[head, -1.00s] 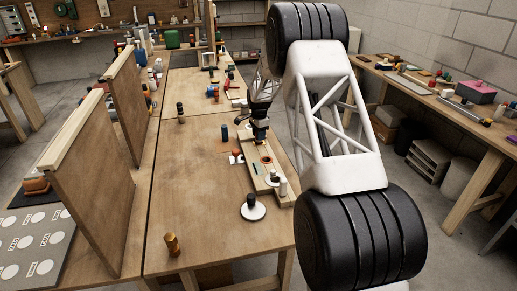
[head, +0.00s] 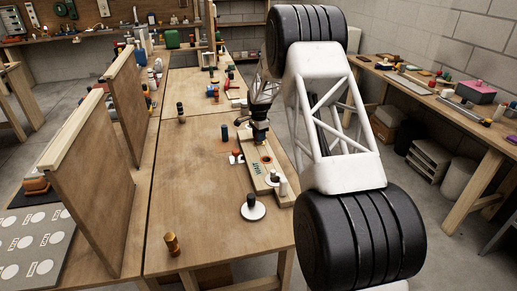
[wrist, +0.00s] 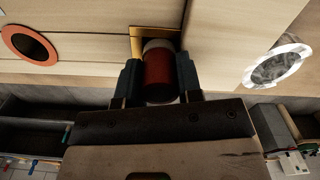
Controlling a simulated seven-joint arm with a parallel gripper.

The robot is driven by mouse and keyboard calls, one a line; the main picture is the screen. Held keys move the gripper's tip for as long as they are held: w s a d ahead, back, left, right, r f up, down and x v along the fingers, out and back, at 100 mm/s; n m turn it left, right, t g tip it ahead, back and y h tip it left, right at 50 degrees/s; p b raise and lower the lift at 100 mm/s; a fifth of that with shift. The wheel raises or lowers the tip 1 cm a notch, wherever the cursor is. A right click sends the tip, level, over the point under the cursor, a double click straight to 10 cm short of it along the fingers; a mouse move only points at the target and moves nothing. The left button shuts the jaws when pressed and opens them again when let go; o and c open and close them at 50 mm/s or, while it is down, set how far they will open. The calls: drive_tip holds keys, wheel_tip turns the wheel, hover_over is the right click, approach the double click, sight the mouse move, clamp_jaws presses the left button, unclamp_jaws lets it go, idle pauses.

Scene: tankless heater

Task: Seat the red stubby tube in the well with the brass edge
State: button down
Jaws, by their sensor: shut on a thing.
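My gripper (wrist: 159,84) is shut on the red stubby tube (wrist: 158,74), which has a pale end. The well with the brass edge (wrist: 137,42) is a square-cornered opening in the wooden board (wrist: 90,17). In the wrist view the tube overlaps this well and hides most of it. I cannot tell whether the tube's end is inside the well or just above it. In the head view my gripper (head: 260,138) is over the far part of the board, and the tube cannot be made out there.
A copper-rimmed round hole (wrist: 29,44) is on one side of the brass-edged well, and a silvery round ring (wrist: 277,65) is on the other. A white disc with a dark peg (head: 252,208) stands near the board. A dark blue peg (head: 224,132) stands left of my gripper.

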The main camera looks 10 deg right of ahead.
drive_tip(key=c, duration=0.7)
unclamp_jaws()
drive_tip(key=shift+r, duration=3.85)
drive_tip(key=shift+r, duration=0.1)
